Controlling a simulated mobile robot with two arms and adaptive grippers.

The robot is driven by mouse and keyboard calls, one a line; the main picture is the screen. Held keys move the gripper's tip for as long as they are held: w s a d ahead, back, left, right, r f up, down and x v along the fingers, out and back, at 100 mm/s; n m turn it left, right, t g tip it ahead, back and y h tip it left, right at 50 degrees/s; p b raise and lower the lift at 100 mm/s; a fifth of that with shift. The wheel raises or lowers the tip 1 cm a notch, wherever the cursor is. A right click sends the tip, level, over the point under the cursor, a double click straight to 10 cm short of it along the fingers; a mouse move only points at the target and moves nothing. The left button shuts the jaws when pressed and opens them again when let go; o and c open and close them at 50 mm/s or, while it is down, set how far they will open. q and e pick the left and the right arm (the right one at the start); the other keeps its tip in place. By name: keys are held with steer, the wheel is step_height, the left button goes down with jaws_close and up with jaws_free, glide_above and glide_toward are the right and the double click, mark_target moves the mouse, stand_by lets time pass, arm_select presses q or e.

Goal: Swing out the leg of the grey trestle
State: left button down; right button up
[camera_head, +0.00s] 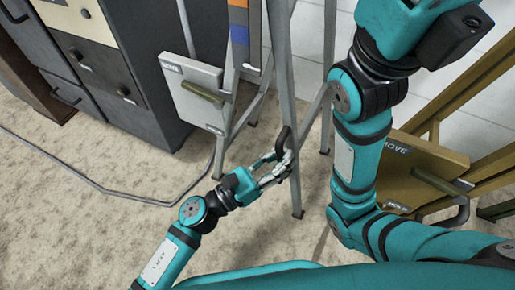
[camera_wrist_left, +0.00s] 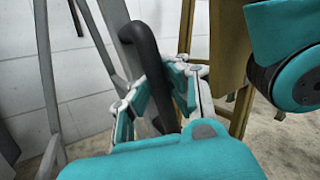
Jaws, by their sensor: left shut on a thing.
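The grey trestle (camera_head: 281,90) stands in the middle of the head view, with thin grey legs reaching the carpet. A dark curved handle (camera_head: 283,141) sits on its leg. My left gripper (camera_head: 283,160) is shut on this handle, low on the leg. In the left wrist view the fingers (camera_wrist_left: 166,88) close around the black handle (camera_wrist_left: 146,62), which runs along the grey leg (camera_wrist_left: 110,30). My right arm crosses the right side of the head view, and its gripper is out of view.
A dark drawer cabinet (camera_head: 105,70) fills the upper left. A brown-yellow trestle with a MOVE panel (camera_head: 425,165) stands at the right. A grey cable (camera_head: 105,189) lies on the carpet at left.

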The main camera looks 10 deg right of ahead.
arm_select(q)
steer(key=shift+s+d, duration=0.4)
steer(key=shift+s, duration=0.25)
steer(key=c, duration=1.2)
jaws_free()
steer(key=shift+c, duration=0.2)
steer(key=shift+w+a, duration=0.1)
steer(key=shift+a+f, duration=0.1)
steer(key=shift+a, duration=0.2)
steer(key=v, duration=1.1)
